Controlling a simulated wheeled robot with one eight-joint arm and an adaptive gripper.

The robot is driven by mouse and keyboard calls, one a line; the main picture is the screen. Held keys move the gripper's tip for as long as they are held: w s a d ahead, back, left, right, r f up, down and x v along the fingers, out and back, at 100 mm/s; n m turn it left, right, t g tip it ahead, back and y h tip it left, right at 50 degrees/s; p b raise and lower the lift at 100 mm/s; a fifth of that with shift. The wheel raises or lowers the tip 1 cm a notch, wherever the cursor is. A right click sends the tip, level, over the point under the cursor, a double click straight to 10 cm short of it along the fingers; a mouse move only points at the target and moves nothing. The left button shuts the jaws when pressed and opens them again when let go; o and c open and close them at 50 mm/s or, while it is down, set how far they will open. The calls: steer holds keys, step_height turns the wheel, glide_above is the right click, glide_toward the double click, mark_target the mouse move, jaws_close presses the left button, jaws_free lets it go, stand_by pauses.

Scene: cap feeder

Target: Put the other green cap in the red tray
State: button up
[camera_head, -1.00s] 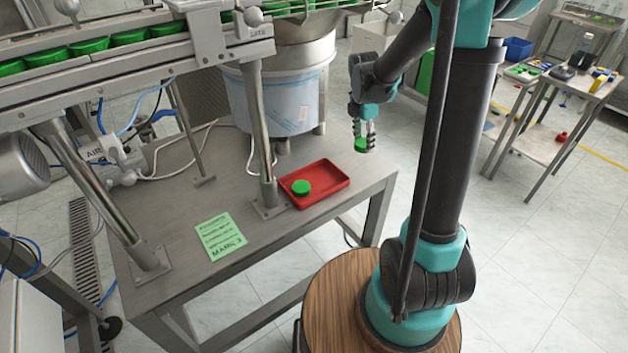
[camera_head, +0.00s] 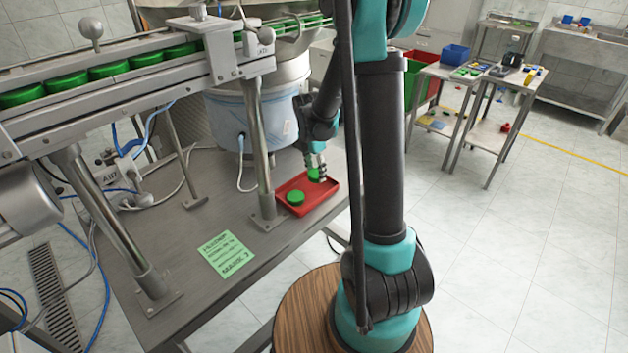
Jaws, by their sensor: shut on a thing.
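The red tray (camera_head: 283,209) lies on the steel table beside a conveyor leg. One green cap (camera_head: 295,198) lies in the left part of the tray. My gripper (camera_head: 316,178) is shut on a second green cap (camera_head: 313,174), over the far right part of the tray. The gripper fingers partly hide this held cap. I cannot tell how high it is above the tray floor.
The conveyor (camera_head: 130,72) carries several green caps above the table. A conveyor leg (camera_head: 259,150) stands just left of the tray, and the bowl feeder (camera_head: 240,118) is behind it. A green paper note (camera_head: 226,255) lies on the table in front.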

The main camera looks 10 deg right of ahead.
mark_target(315, 173)
steer(key=shift+f, duration=1.85)
steer(key=shift+f, duration=0.15)
steer(key=o, duration=0.7)
